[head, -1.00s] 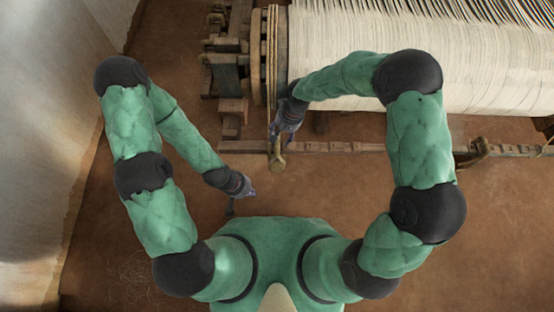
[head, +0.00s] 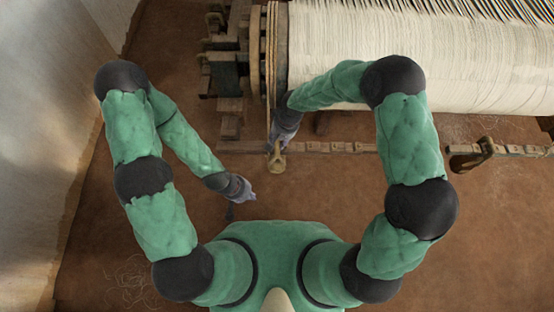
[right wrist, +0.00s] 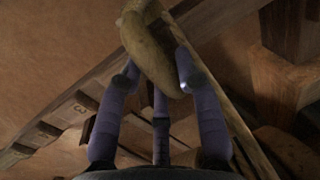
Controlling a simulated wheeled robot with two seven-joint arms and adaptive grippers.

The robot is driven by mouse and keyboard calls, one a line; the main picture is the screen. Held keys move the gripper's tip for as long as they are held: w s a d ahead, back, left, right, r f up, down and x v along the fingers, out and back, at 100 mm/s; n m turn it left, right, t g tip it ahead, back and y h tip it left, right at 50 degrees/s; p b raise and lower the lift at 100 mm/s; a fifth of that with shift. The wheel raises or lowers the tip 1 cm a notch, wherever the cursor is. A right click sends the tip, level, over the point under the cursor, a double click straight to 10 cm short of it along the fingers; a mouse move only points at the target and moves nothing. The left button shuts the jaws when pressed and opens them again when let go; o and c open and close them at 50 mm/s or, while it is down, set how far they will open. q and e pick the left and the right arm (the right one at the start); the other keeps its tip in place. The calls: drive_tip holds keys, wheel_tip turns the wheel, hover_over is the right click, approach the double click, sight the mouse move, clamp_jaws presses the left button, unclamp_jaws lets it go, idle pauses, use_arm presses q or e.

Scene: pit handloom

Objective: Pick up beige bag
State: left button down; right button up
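The beige bag (head: 277,163) is a small tan pouch at the lower end of long cords beside the loom roller, near a notched wooden bar. My right gripper (head: 279,148) is just above it in the head view. In the right wrist view the bag (right wrist: 150,45) lies at and between the fingertips of my right gripper (right wrist: 157,75). The fingers are spread; the right one overlaps the bag's edge, and a gap shows beside the left one. My left gripper (head: 248,194) is low over the floor, away from the bag, too small to read.
The notched wooden bar (head: 340,147) runs across below the roller of pale warp threads (head: 400,70). Wooden frame parts (head: 228,75) stand at the left of the roller. A wooden bracket (head: 472,154) is at right. Bare earth floor is free below the bar.

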sight(277, 145)
clamp_jaws()
drive_tip(key=shift+r, duration=0.1)
drive_tip(key=shift+w+r+p, duration=0.1)
drive_tip(key=shift+r+p, duration=0.85)
drive_tip(key=shift+r, duration=0.85)
drive_tip(key=shift+s+p, duration=0.35)
drive_tip(key=shift+s, duration=1.05)
drive_tip(key=s, duration=1.5)
drive_tip(key=shift+s+p, duration=0.15)
drive_tip(key=shift+p, duration=0.2)
drive_tip(key=shift+f, duration=0.1)
